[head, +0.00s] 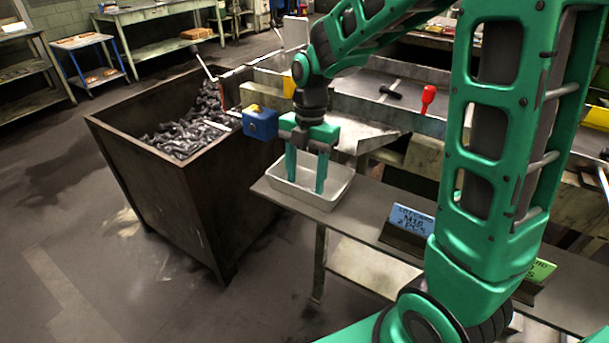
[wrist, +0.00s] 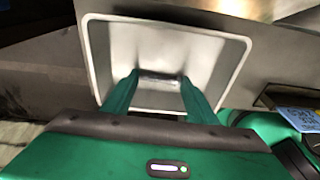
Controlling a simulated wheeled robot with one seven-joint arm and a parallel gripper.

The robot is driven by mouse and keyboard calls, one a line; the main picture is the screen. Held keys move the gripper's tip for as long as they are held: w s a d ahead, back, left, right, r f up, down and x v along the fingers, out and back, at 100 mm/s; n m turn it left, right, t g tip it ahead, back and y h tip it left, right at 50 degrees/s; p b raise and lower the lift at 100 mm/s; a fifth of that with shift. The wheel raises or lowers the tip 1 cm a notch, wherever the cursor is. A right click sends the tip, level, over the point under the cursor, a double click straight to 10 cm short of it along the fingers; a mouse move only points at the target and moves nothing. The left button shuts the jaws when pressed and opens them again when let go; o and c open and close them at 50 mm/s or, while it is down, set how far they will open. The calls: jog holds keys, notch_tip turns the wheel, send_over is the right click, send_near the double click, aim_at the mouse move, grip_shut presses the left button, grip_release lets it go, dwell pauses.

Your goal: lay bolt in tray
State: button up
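My gripper (head: 306,184) points down into the white tray (head: 335,196), with its two green fingers apart. In the wrist view the fingertips (wrist: 160,76) stand apart over the tray floor, inside the rim of the tray (wrist: 92,60). A small greyish metallic shape (wrist: 160,83) shows low between the fingertips. It may be the bolt, but it is too small and blurred to be sure. In the head view no bolt shows between the fingers, and the tray's near wall hides part of its floor.
A rusty bin (head: 180,200) full of dark metal bolts (head: 190,135) stands left of the tray. The tray sits on a narrow grey bench (head: 365,215). A blue label sign (head: 410,222) and a green one (head: 540,270) stand right of it. A machine with a sloped chute is behind.

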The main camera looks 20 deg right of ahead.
aim_at(308, 185)
jog(key=o, duration=0.4)
jog(key=shift+c, duration=0.2)
jog(key=shift+r, duration=0.15)
notch_tip(308, 185, up, 13)
jog(key=w+d, duration=0.1)
jog(key=shift+w+d, duration=0.15)
jog(key=shift+w, duration=0.05)
